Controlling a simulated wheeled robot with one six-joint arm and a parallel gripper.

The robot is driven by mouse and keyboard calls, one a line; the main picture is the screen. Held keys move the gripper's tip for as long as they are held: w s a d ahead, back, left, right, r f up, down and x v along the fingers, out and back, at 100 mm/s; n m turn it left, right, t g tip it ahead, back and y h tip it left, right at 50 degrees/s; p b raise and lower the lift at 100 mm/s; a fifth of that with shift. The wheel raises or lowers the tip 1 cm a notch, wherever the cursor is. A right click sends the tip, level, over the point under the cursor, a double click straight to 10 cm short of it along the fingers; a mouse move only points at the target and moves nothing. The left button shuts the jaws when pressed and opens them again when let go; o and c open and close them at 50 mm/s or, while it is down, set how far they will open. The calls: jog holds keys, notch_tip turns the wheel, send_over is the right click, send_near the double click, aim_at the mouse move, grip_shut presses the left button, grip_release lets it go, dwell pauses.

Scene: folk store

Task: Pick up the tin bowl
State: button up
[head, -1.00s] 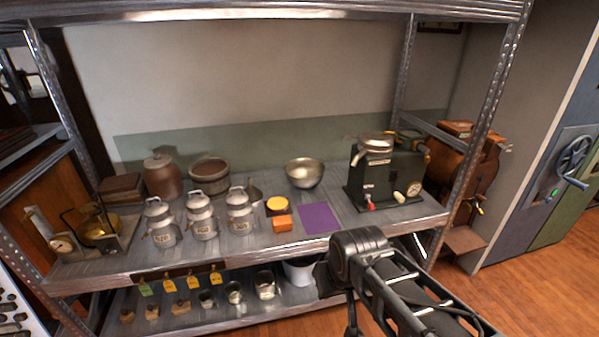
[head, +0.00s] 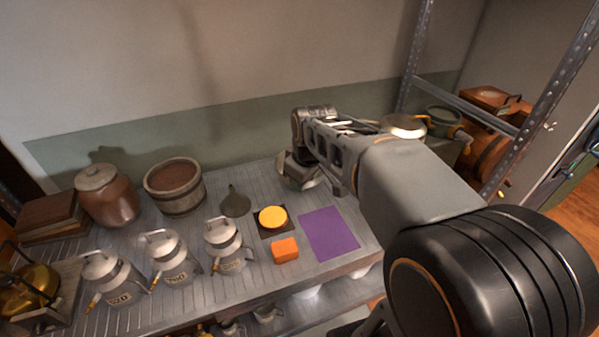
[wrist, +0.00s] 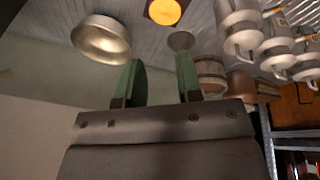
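The tin bowl (wrist: 100,38) is a shallow, shiny metal bowl at the upper left of the wrist view, standing on the shelf. In the head view my arm hides most or all of it. My gripper (wrist: 159,62) shows two green fingers held well apart with nothing between them. The bowl lies off to the left of the fingers in the wrist view, apart from them. In the head view the fingers cannot be made out behind my arm.
A funnel (head: 235,203), a yellow disc (head: 272,217), an orange block (head: 285,250) and a purple mat (head: 330,233) lie near my arm. Several milk cans (head: 172,262), a wooden tub (head: 174,188) and a brown jar (head: 106,197) stand left. The wall is close behind.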

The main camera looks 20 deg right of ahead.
jog(key=w+d+f+n+b, duration=0.1)
jog(key=w+d+n, duration=0.1)
jog(key=w, duration=0.3)
jog(key=w+d+f+n, duration=0.2)
jog(key=w+d+n, duration=0.1)
jog(key=w, duration=0.1)
jog(key=n+g+b, duration=0.1)
jog(key=n+b, duration=0.1)
jog(key=n, duration=0.8)
send_over(316, 180)
jog(key=f, duration=1.9)
jog(key=shift+s+d, duration=0.2)
jog(key=shift+s, duration=0.05)
jog(key=shift+y, duration=0.3)
jog(key=shift+w+a+f, duration=0.1)
jog(key=shift+w+f, duration=0.05)
jog(key=shift+f, duration=0.85)
jog(key=shift+w+d+f, duration=0.1)
jog(key=shift+w+f, duration=0.1)
jog(key=shift+f, duration=0.85)
jog(key=shift+w+a+f, duration=0.1)
jog(key=shift+w+f, duration=0.05)
jog(key=shift+f, duration=0.85)
jog(key=shift+c, duration=0.5)
grip_shut()
jog(key=shift+r, duration=0.1)
